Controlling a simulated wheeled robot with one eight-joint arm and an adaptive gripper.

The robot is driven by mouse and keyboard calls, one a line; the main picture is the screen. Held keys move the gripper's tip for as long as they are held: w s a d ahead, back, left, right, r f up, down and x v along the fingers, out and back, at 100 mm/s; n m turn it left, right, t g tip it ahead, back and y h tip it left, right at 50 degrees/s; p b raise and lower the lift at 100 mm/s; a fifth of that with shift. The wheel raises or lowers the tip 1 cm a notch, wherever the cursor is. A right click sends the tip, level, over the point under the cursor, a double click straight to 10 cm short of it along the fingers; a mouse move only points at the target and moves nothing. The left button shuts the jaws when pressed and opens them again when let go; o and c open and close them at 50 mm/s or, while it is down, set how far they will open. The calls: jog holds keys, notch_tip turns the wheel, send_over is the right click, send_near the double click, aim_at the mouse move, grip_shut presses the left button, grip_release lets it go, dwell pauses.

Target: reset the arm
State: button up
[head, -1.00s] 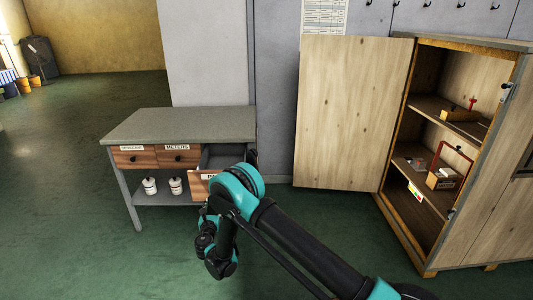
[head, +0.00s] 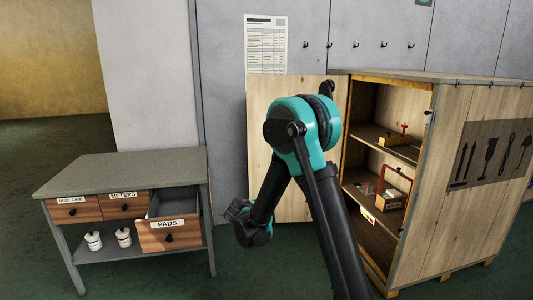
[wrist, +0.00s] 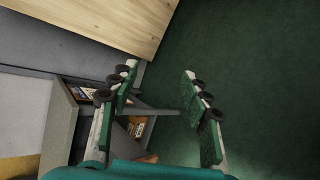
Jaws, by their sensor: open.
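My arm rises through the middle of the head view, its elbow high in front of the open cabinet door. My gripper (wrist: 160,100) shows in the wrist view with its two fingers spread apart and nothing between them. In the head view the arm's far end hangs low, right of the workbench, and the fingers cannot be made out there. In the wrist view the green floor and the bench's leg and drawers lie beyond the fingers.
The workbench (head: 125,170) stands at left with its PADS drawer (head: 168,233) pulled out. White jars (head: 93,240) sit on its lower shelf. The wooden cabinet (head: 460,170) at right has its door (head: 258,130) open, with items on its shelves. Open floor lies between them.

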jog(key=s+d+r+m+g, duration=0.1)
jog(key=s+d+m+g, duration=0.1)
jog(key=s+d+m, duration=0.45)
jog(key=s+d+r+m+g, duration=0.2)
jog(key=s+d+m, duration=0.1)
jog(key=s+d, duration=0.65)
jog(key=s+d+f+m+g+y, duration=0.1)
jog(key=s+d+f+m, duration=0.1)
jog(key=s+m, duration=0.3)
jog(key=s+d+f+m+g+y, duration=0.1)
jog(key=s+d+m, duration=0.3)
jog(key=s, duration=1)
jog(key=shift+d+f+m+g+y, duration=0.25)
jog(key=shift+f+m+g+y, duration=0.15)
jog(key=shift+f+m+y, duration=0.15)
